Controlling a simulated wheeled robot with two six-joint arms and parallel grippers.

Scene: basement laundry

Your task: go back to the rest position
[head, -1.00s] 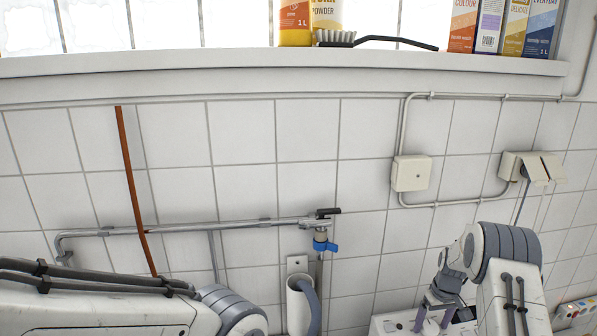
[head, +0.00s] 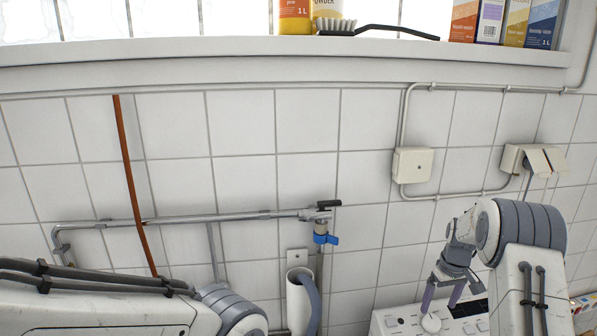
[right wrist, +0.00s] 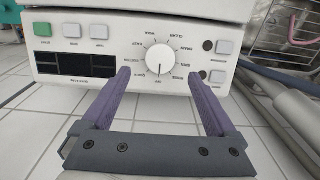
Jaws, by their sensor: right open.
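My right gripper (head: 440,309) hangs at the lower right of the head view, its purple fingers spread and nothing between them. In the right wrist view the same gripper (right wrist: 159,76) is open and empty in front of a white control panel (right wrist: 105,77). A round white dial (right wrist: 159,57) shows between the fingertips; I cannot tell any contact. My left arm (head: 90,305) crosses the lower left of the head view, with its gripper out of view.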

